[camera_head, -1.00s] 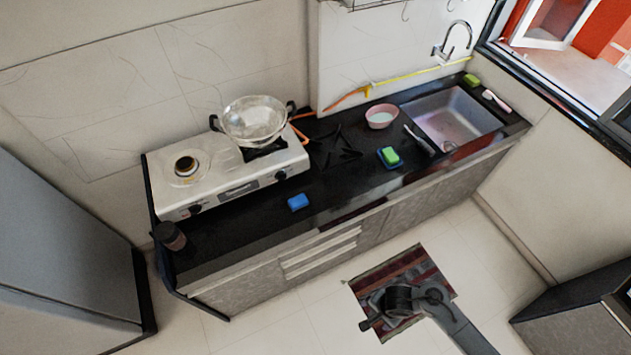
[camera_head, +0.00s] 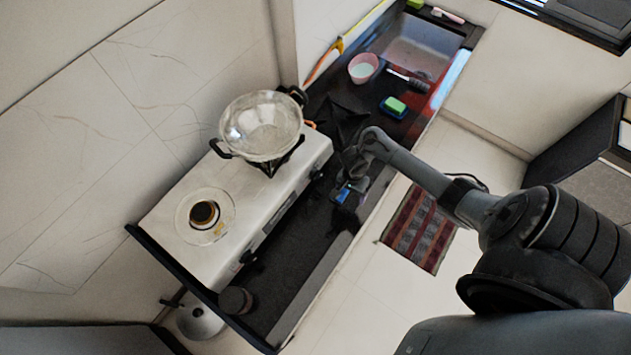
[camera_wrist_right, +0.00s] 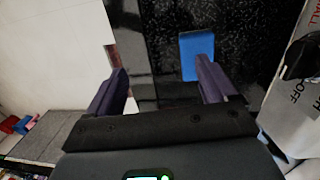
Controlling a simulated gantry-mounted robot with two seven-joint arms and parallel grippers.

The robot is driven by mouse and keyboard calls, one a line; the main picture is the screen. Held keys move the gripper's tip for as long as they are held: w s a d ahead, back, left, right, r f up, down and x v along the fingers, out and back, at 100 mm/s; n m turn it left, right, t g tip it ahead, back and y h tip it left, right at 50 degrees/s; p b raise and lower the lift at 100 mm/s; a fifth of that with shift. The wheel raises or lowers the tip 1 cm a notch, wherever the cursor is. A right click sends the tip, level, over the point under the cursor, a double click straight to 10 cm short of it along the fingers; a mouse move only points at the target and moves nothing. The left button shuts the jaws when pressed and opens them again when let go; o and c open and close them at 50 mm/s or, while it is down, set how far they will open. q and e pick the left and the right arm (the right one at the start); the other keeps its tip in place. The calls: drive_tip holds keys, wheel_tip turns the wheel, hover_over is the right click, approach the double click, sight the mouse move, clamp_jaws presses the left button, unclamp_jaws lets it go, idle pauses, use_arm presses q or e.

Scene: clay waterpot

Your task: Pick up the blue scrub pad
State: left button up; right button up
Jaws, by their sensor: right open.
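The blue scrub pad (camera_head: 342,195) lies on the black counter in front of the stove, partly hidden by my right gripper in the head view. In the right wrist view the blue scrub pad (camera_wrist_right: 195,55) shows as a flat blue block beyond the fingers, nearer the right finger, which overlaps its lower edge. My right gripper (camera_head: 349,190) is over the pad. In the wrist view my right gripper (camera_wrist_right: 162,85) is open, with nothing held between its fingers. I cannot tell whether a finger touches the pad. My left gripper is not in view.
The stove (camera_head: 235,200) with a glass-like pan (camera_head: 261,126) stands beside the pad. A green sponge on a blue base (camera_head: 394,107), a pink bowl (camera_head: 363,68) and the sink (camera_head: 425,50) are further along the counter. A dark jar (camera_head: 236,300) stands at the near end.

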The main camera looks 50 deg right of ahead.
drive_tip(key=w, duration=0.2)
drive_tip(key=w+d+r, duration=0.1)
drive_tip(key=shift+t, duration=0.6)
drive_tip(key=w+f+b, duration=0.1)
drive_tip(key=w+d+f+b, duration=0.1)
drive_tip(key=f+b, duration=0.1)
drive_tip(key=shift+d+f, duration=0.1)
drive_tip(key=shift+f, duration=0.1)
drive_tip(key=shift+f+b, duration=0.3)
drive_tip(key=shift+f, duration=0.3)
drive_tip(key=shift+f+b, duration=1)
drive_tip(key=shift+f, duration=1.4)
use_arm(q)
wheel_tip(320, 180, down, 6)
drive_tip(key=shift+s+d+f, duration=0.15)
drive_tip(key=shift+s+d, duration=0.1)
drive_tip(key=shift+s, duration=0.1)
use_arm(e)
drive_tip(key=shift+c, duration=0.4)
drive_tip(key=shift+c, duration=1.2)
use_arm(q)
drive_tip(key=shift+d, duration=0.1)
use_arm(e)
drive_tip(key=c, duration=0.8)
